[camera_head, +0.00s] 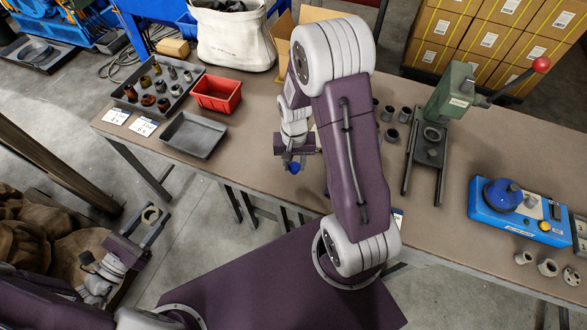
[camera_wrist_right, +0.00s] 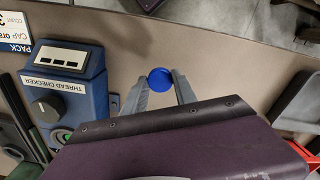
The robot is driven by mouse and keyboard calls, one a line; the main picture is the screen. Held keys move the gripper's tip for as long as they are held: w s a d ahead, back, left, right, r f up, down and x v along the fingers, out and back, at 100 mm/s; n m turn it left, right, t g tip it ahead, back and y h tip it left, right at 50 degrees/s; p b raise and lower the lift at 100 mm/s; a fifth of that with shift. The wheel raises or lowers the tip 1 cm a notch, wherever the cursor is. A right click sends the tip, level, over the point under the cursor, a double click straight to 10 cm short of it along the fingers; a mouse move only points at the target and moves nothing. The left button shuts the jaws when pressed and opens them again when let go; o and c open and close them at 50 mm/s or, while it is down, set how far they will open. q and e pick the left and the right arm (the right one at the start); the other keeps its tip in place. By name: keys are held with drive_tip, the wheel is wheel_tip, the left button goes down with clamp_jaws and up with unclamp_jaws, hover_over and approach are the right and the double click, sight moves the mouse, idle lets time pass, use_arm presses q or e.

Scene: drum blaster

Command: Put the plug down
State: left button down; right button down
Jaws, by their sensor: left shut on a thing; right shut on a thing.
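My right gripper (camera_head: 294,163) is over the bench near its front edge. It is shut on a small round blue plug (camera_head: 294,168). In the right wrist view the blue plug (camera_wrist_right: 160,78) sits between the two fingertips (camera_wrist_right: 159,88), with brown bench top behind it. My left gripper (camera_head: 150,220) is out in front of the bench at lower left, above the floor by some brown sacks. It is shut on a small pale fitting (camera_head: 150,214) with a dark opening. My right arm hides the middle of the bench in the head view.
A grey tray (camera_head: 168,142) and red bin (camera_head: 216,108) stand left of the right gripper. A dark tray (camera_head: 131,104) holds several fittings. A green press (camera_head: 450,95) and blue tester (camera_head: 483,219) stand right. In the wrist view, a blue thread checker (camera_wrist_right: 72,70) stands left of the plug.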

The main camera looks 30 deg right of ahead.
sight(294, 167)
wheel_tip(294, 167, down, 4)
drive_tip(key=shift+r, duration=0.15)
drive_tip(key=shift+f, duration=0.2)
drive_tip(key=shift+f+b, duration=0.15)
drive_tip(key=shift+b, duration=0.2)
drive_tip(key=c, duration=1)
unclamp_jaws()
